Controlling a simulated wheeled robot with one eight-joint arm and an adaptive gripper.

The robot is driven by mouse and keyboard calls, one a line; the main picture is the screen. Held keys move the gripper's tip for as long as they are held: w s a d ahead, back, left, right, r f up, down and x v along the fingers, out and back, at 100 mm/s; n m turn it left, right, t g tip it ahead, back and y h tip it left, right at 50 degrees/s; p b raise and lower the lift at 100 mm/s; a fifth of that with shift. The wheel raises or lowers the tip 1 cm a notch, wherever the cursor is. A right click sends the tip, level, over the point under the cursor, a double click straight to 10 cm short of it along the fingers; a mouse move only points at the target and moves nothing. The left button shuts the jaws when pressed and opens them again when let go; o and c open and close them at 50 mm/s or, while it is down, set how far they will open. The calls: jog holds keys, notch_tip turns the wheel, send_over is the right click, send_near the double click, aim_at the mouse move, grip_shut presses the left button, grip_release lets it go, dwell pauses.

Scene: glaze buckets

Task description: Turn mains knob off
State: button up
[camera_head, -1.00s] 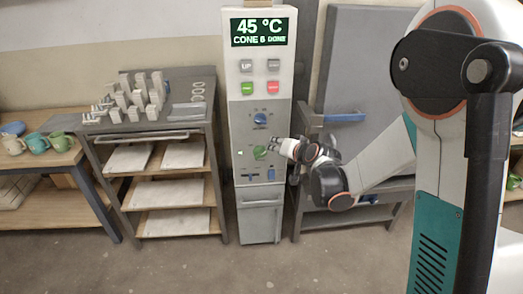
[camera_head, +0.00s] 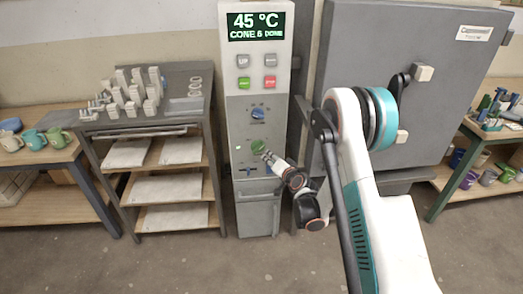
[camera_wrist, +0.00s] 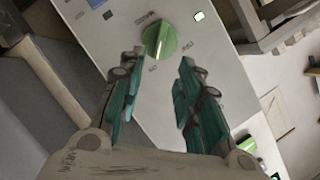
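The green round knob (camera_head: 258,145) sits on the lower part of the kiln control panel (camera_head: 254,185). In the wrist view the green knob (camera_wrist: 159,40) shows a pale line on its face and small labels around it, too blurred to read. My gripper (camera_head: 266,156) is just below and right of the knob in the head view. In the wrist view my gripper (camera_wrist: 161,66) has its two teal-padded fingers spread with nothing between them. The knob lies just beyond the fingertips and appears clear of them.
A grey kiln (camera_head: 360,60) stands right. A shelf cart (camera_head: 152,125) with white pieces on top stands left. Floor in front is clear.

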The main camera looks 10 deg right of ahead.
aim_at(260, 149)
jog(key=b+x, duration=0.3)
jog(key=x, duration=0.6)
jog(key=shift+w+a+f, duration=0.15)
jog(key=shift+w, duration=0.1)
jog(key=shift+b+x, duration=0.3)
jog(key=shift+x, duration=0.5)
grip_shut()
